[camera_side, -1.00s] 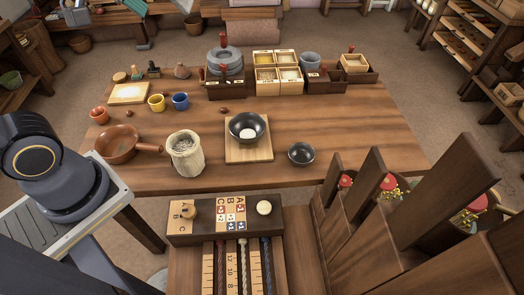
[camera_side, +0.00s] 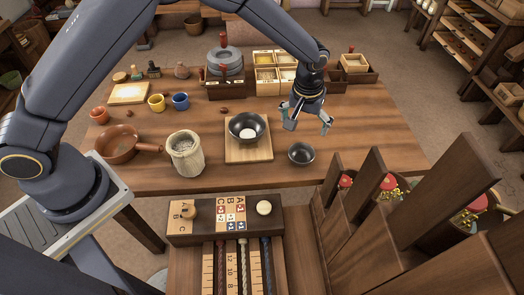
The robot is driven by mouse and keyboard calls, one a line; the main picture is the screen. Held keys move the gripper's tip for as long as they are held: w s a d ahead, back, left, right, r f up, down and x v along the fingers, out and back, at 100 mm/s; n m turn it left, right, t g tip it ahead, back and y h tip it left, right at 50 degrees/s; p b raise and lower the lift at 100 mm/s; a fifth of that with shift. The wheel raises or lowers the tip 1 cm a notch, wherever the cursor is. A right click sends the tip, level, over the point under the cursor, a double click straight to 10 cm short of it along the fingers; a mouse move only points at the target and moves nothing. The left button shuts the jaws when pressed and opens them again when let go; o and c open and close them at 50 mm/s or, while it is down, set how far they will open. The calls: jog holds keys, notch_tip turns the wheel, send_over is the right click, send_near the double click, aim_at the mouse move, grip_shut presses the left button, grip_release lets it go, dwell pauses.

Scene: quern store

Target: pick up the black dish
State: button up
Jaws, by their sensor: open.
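A small black dish (camera_side: 301,154) stands upright on the wooden table, right of the square board. A larger black bowl (camera_side: 247,128) with something white inside sits on the square wooden board (camera_side: 235,156). My gripper (camera_side: 307,125) is open and empty. It points down above the table, just behind the small black dish in the picture and right of the larger bowl. It does not appear to touch either one. Its exact height above the table is hard to tell.
A cloth sack (camera_side: 185,158) and a brown pan (camera_side: 119,144) stand to the left. Wooden boxes (camera_side: 265,78) and a stone quern (camera_side: 225,62) line the back. Tall dark dividers (camera_side: 397,185) rise at the front right. The table's right part is clear.

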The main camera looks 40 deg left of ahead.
send_near(301, 157)
jog(key=shift+a+f, duration=0.1)
jog(key=shift+f, duration=0.7)
jog(key=shift+w+f, duration=0.15)
jog(key=shift+f, duration=0.75)
jog(key=shift+w+f, duration=0.15)
jog(key=shift+f, duration=0.7)
jog(key=shift+w+f, duration=0.2)
jog(key=shift+f, duration=0.7)
jog(key=c, duration=1)
